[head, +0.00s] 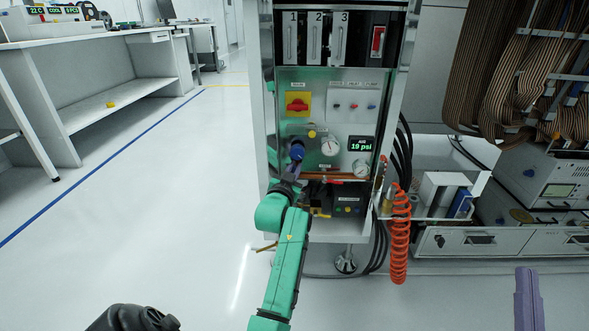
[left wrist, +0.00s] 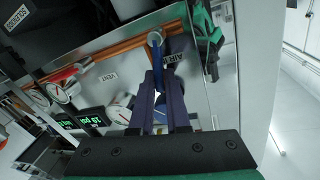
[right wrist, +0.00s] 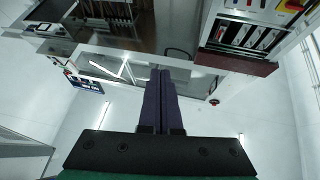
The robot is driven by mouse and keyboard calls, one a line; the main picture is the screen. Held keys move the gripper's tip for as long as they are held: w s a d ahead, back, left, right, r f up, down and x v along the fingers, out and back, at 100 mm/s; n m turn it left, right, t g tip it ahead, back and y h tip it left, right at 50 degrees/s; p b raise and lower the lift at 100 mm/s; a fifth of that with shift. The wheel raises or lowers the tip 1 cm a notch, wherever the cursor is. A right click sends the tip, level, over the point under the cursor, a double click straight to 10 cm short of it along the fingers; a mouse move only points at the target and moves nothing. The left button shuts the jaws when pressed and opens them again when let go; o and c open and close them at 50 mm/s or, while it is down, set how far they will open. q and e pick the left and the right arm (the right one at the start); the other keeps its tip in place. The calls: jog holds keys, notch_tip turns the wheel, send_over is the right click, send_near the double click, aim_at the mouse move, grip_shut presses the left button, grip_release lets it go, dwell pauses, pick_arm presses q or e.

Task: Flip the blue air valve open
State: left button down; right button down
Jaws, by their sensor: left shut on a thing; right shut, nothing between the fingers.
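The blue air valve handle (left wrist: 156,58) shows in the left wrist view. It runs from its round pivot on the copper pipe to between my left fingers, roughly across the pipe's line. My left gripper (left wrist: 160,78) is shut on its end; the fingers hide that end. In the head view my left gripper (head: 291,170) is at the pipe's left end, just below a round blue knob (head: 297,152), and largely hides the handle. My right gripper (head: 528,272) is shut and empty at the lower right, well away from the cabinet; it also shows in the right wrist view (right wrist: 160,74).
The copper pipe (head: 349,179) also carries a red handle (head: 334,182). The display (head: 361,145) reads 19 psi. A coiled orange hose (head: 400,240) hangs to the right of the panel. A white bench (head: 110,50) stands at left; the floor between is clear.

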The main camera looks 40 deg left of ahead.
jog(key=shift+f, duration=0.1)
pick_arm(q)
jog(key=shift+s+a+r+n+p, duration=0.1)
jog(key=shift+s+a+n+p, duration=0.15)
jog(key=shift+n+p, duration=0.55)
jog(key=shift+s+a+n+t+p, duration=0.15)
jog(key=shift+a+n+t+p, duration=0.15)
jog(key=shift+n+p, duration=0.45)
pick_arm(e)
jog(key=s+f+g, duration=0.3)
jog(key=s+f, duration=0.1)
jog(key=f, duration=0.5)
jog(key=s+a+f+m+g+h, duration=0.1)
jog(key=s+f+g, duration=0.2)
jog(key=f, duration=0.7)
jog(key=s+a+f+g+h, duration=0.1)
jog(key=s+f+g, duration=0.3)
jog(key=f, duration=0.6)
jog(key=shift+s+a+m, duration=0.2)
jog(key=shift+s+m, duration=0.2)
jog(key=shift+f, duration=0.1)
pick_arm(q)
jog(key=c, duration=0.9)
grip_release()
